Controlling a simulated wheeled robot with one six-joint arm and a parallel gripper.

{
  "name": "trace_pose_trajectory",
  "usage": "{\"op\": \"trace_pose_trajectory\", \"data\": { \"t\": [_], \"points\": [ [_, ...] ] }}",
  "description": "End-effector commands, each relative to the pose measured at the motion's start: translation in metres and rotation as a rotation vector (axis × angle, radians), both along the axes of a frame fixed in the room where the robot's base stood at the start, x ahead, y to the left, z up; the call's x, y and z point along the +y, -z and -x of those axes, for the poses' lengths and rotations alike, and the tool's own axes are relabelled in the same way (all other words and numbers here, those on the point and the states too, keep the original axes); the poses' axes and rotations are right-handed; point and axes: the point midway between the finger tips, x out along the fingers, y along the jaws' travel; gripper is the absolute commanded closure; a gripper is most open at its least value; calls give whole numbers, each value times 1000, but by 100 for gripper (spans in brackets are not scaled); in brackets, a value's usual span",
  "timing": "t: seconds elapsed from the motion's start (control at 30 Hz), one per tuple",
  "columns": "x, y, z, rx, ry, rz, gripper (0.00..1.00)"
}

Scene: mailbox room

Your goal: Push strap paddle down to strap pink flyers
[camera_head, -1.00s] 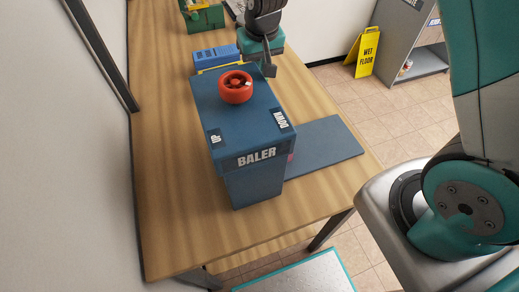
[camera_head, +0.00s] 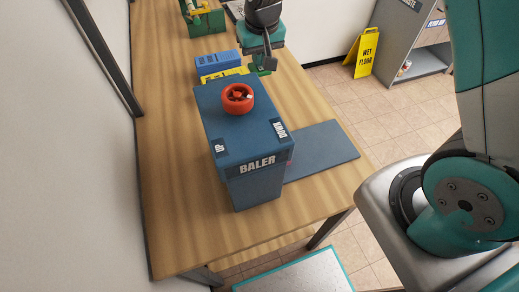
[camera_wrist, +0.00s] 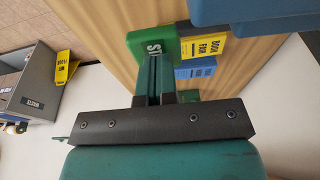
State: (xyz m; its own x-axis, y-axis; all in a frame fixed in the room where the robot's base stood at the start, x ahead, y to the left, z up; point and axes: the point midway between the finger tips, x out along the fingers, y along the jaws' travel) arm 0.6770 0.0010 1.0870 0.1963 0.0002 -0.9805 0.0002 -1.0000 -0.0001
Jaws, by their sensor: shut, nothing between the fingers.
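The blue baler (camera_head: 254,190) stands on the wooden table, with a red handwheel (camera_head: 238,98) and UP and DOWN labels on top. A small pink edge (camera_head: 290,162), maybe the pink flyers, shows low at its right side; the rest is hidden. A green block lettered "ST", partly covered (camera_wrist: 193,48), looks like the strap paddle; green also shows behind the baler in the head view (camera_head: 264,72). My gripper (camera_head: 271,63) is behind the baler, shut and empty. In the wrist view its fingers (camera_wrist: 153,75) overlap the green block; I cannot tell if they touch.
A yellow "BOOK FAIR" piece (camera_wrist: 213,47) and a blue block (camera_head: 218,62) sit beside the green block. A dark flat plate (camera_head: 325,150) extends right of the baler. A wall runs along the left. A yellow wet floor sign (camera_head: 366,52) and grey shelf (camera_head: 415,50) stand beyond the table.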

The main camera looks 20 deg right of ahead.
Motion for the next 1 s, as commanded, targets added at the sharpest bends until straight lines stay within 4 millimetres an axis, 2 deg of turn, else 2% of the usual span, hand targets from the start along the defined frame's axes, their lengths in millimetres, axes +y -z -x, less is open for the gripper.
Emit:
{"op": "trace_pose_trajectory", "data": {
  "t": [0.03,0.5,1.0],
  "points": [
    [0,-11,0,-1,0,0,100],
    [0,-60,-1,-2,0,0,100],
    [0,-63,-1,-2,0,0,100]
  ]
}}
